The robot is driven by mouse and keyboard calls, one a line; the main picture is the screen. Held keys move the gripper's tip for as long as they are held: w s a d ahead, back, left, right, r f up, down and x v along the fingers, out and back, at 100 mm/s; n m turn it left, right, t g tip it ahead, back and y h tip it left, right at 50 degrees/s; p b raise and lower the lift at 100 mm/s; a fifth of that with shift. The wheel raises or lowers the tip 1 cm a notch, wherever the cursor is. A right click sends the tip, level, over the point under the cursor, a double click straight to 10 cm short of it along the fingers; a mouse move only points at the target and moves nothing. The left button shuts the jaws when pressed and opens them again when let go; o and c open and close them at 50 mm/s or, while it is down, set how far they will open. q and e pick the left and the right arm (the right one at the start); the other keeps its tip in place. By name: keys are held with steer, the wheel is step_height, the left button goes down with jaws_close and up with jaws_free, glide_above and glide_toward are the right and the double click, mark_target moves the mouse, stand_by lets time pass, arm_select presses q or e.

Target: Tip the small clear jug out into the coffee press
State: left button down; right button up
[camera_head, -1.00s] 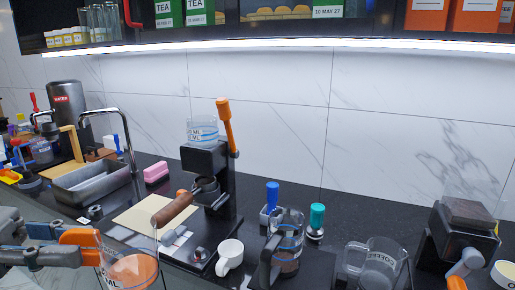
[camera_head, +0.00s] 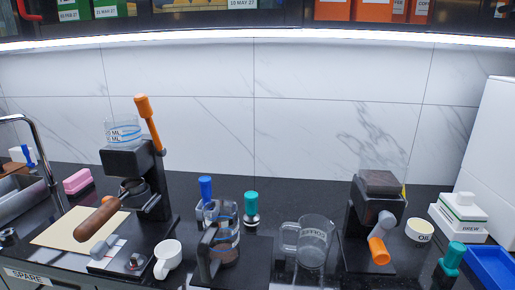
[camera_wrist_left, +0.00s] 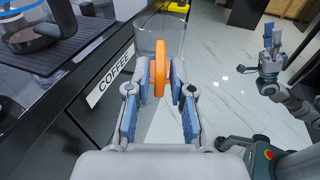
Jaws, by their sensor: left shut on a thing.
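The small clear jug (camera_wrist_left: 160,30) shows in the left wrist view, with an orange handle. My left gripper (camera_wrist_left: 160,85) is shut on that handle and holds the jug beside the counter's front, over the floor. Neither shows in the head view. The likely coffee press (camera_head: 228,243), a glass vessel with a dark handle and dark contents low inside, stands upright in the head view's lower middle. A glass vessel with a dark handle (camera_wrist_left: 32,35) is at the wrist view's upper left. My right gripper (camera_wrist_left: 272,55) hangs over the floor, too small to judge.
A white cup (camera_head: 168,258) stands left of the press and a clear glass mug (camera_head: 315,243) right of it. An espresso machine (camera_head: 130,160) is at left, a grinder (camera_head: 378,210) at right. Blue (camera_head: 206,190) and teal (camera_head: 251,203) handled tools stand behind the press.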

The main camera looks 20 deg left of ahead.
arm_select(q)
steer(key=s+d+f, duration=0.2)
steer(key=d+f, duration=0.1)
steer(key=f, duration=0.6)
steer(key=s+d+f+n+t, duration=0.1)
steer(key=s+d+f, duration=0.1)
steer(key=f, duration=0.7)
steer(key=shift+s+d+f+y, duration=0.15)
steer(key=shift+d+y, duration=0.25)
steer(key=shift+d, duration=0.5)
